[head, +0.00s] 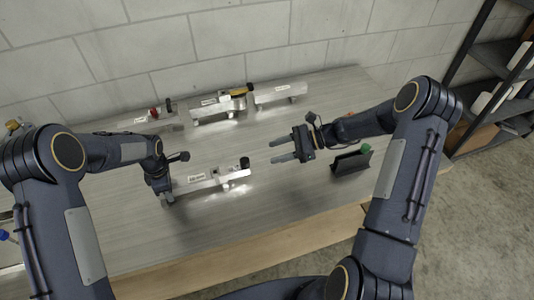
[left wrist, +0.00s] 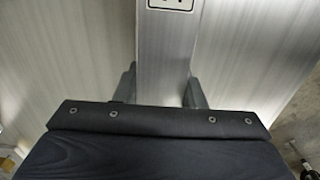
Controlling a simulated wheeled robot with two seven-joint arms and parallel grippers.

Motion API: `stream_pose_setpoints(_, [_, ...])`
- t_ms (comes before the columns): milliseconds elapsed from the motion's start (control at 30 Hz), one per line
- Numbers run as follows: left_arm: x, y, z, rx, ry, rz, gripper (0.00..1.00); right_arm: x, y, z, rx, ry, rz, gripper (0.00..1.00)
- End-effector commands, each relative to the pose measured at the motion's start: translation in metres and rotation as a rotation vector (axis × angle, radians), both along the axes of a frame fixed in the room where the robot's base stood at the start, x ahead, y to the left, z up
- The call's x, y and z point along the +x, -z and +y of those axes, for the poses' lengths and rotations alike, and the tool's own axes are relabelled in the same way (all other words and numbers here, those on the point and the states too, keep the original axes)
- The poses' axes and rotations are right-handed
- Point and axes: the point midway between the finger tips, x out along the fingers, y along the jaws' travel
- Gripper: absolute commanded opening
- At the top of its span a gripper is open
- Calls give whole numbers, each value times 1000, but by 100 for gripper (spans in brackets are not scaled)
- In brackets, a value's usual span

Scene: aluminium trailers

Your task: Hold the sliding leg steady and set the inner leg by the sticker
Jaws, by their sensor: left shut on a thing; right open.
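An aluminium leg assembly (head: 210,181) lies on the near part of the bench, with a white label on its side. A thinner bar, seemingly the inner leg (head: 236,177), shows at its right end, with a small dark fitting above it. My left gripper (head: 168,192) is shut on the left end of the assembly. In the left wrist view the aluminium bar (left wrist: 163,60) runs between the two fingers, with part of a label at the top edge. My right gripper (head: 281,150) is open and empty, right of the assembly and apart from it. I cannot make out the sticker for certain.
On the bench (head: 280,205) behind stand a part with a red knob (head: 154,113), an assembly with a yellow piece (head: 222,105) and a plain bar (head: 280,92). A dark holder (head: 350,162) with a green-topped item stands at right. Shelving (head: 492,75) stands beyond.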

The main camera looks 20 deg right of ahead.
Motion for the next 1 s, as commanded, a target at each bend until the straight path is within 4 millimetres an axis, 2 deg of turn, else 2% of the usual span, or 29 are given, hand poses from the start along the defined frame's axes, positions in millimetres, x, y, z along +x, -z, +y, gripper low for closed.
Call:
stream_pose_setpoints(400, [1,-1,0,0,-1,-2,3,-1,-1,-3,-1,0,1,50])
stream_pose_setpoints(433, [1,-1,0,0,-1,-2,39,-1,-1,-3,-1,0,1,50])
stream_pose_setpoints(600, [1,-1,0,0,-1,-1,61,-1,-1,-3,0,0,1,50])
stream_pose_setpoints(867, [0,-1,0,0,0,-1,62,-1,-1,-3,0,0,1,50])
stream_pose_setpoints(1000, [1,-10,0,0,-1,-4,62,-1,-1,-3,0,0,1,50])
